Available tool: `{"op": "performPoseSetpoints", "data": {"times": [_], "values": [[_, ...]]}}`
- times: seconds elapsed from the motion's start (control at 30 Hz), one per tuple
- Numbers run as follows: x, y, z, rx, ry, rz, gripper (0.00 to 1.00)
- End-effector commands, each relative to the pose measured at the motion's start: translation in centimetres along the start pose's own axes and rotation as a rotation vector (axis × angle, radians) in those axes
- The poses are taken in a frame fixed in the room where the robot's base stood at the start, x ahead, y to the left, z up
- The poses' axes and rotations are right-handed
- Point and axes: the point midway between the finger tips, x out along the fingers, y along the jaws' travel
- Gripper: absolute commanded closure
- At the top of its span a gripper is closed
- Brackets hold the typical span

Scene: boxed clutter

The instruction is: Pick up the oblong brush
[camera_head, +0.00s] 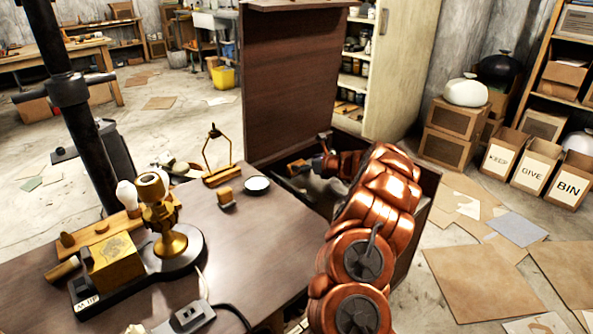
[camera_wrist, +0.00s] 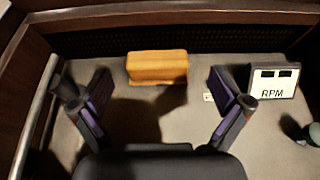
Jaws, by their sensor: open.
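An oblong orange-brown wooden block (camera_wrist: 157,64), which looks like the brush, lies on the grey floor of a dark wooden box. I cannot make out bristles. It is near the box's far wall, with its long side across the wrist view. My gripper (camera_wrist: 158,88) is open and empty. Its two fingers stand left and right of the block's line, and the block lies ahead of them, apart from both. In the head view, my gripper (camera_head: 322,158) is inside the box (camera_head: 425,190), partly hidden by my copper arm; a small brown piece (camera_head: 297,166) shows beside it.
In the wrist view, a white RPM meter (camera_wrist: 273,80) lies close right of the right finger. A metal rod (camera_wrist: 35,115) lies along the left, and a dark round thing (camera_wrist: 298,130) at right. The box's raised panel (camera_head: 310,85) and walls bound the space.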

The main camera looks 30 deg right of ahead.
Motion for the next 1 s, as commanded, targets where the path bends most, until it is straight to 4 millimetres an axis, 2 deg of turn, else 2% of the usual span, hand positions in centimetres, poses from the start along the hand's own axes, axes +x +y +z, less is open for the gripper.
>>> {"op": "performPoseSetpoints", "data": {"times": [0.13,0.3,0.67,1.0], "values": [[2.3,0.5,-0.4,-0.002,0.003,0.005,0.0],[3.8,0.3,-0.3,-0.001,0.002,0.002,0.0],[4.4,0.4,-0.1,-0.001,0.0,0.002,0.0],[4.4,0.4,-0.1,-0.001,0.0,0.002,0.33]]}}
